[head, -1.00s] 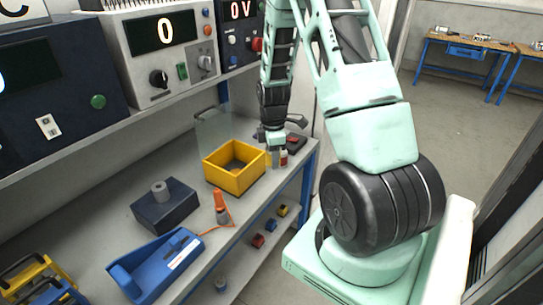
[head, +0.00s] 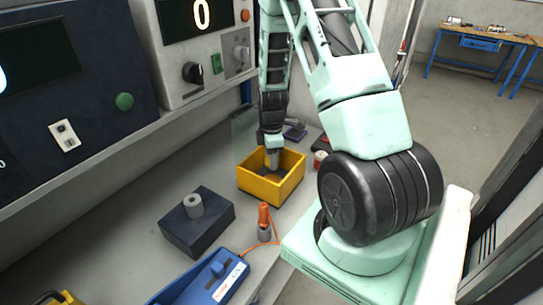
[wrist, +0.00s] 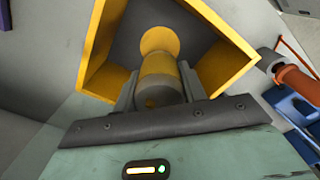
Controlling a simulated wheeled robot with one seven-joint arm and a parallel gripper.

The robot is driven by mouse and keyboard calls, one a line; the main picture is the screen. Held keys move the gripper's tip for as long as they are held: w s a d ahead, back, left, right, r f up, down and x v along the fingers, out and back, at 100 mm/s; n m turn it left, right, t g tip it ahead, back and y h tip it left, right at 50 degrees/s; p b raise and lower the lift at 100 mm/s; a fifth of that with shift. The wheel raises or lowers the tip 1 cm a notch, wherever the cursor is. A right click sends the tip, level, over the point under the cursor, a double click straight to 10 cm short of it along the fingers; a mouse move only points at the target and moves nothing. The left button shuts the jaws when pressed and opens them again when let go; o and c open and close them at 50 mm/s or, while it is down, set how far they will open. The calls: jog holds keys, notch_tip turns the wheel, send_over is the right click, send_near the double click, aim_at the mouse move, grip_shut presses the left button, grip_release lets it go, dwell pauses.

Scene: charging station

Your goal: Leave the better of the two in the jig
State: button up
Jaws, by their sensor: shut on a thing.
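My gripper (head: 272,165) reaches down into the open yellow bin (head: 262,188) on the bench. In the wrist view my gripper (wrist: 158,92) is shut on a yellowish-grey cylinder (wrist: 158,72), held between its two fingers inside the bin walls (wrist: 215,22). A rounder yellow part shows beyond its far end; I cannot tell whether it belongs to the same piece. A dark block (head: 205,232), perhaps the jig, stands to the left of the bin with a grey cylinder (head: 193,205) upright on top.
An orange-topped grey tool (head: 264,222) with an orange cord stands in front of the bin. A blue device (head: 205,285) lies at the front edge. A red and white cylinder (head: 320,158) stands right of the bin. A shelf with instruments (head: 195,60) overhangs the bench.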

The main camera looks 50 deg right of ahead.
jog(key=shift+f+b, duration=2.35)
jog(key=shift+f, duration=0.95)
jog(key=o, duration=1.1)
notch_tip(320, 180, up, 18)
jog(key=shift+f+b, duration=0.25)
jog(key=shift+b, duration=0.25)
